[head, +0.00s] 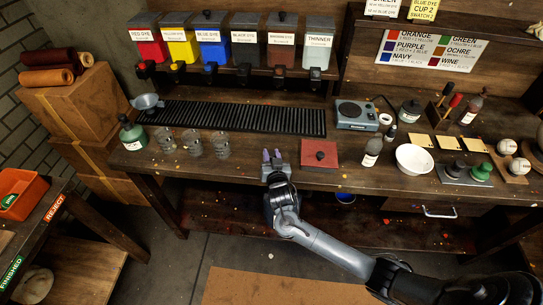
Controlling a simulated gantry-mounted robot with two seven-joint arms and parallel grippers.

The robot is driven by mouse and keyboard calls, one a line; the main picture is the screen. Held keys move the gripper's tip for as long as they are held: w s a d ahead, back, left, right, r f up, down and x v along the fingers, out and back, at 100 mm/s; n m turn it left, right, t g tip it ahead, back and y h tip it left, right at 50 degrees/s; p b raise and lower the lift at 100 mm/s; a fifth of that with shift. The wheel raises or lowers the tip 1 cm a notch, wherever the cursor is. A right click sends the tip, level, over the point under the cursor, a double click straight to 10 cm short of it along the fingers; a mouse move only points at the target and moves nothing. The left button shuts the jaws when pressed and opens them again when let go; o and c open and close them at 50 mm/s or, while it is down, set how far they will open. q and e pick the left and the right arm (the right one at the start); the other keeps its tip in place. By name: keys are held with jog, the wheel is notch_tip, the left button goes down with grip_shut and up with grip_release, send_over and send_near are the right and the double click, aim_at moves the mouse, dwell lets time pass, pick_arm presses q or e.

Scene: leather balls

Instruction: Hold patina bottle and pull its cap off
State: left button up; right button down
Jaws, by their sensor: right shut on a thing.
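A green bottle with a dark top and a pale label (132,136) stands upright at the left end of the bench. It may be the patina bottle, but its label is too small to read. Other dark-topped bottles stand on the right: one with a white label (372,154) and one at the back (471,111). My right gripper (272,157) is at the bench's front edge, apart from these bottles. Its two purplish fingertips point away from me. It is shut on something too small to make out. My left gripper is out of view.
Several clear glasses (194,146) stand between the green bottle and my right gripper. A red square lid or box (320,153) is just right of the gripper. A white bowl (414,159) is farther right. A black slatted mat (240,118) lies behind.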

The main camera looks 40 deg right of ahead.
jog(key=c, duration=0.8)
grip_release()
jog(key=shift+f, duration=0.1)
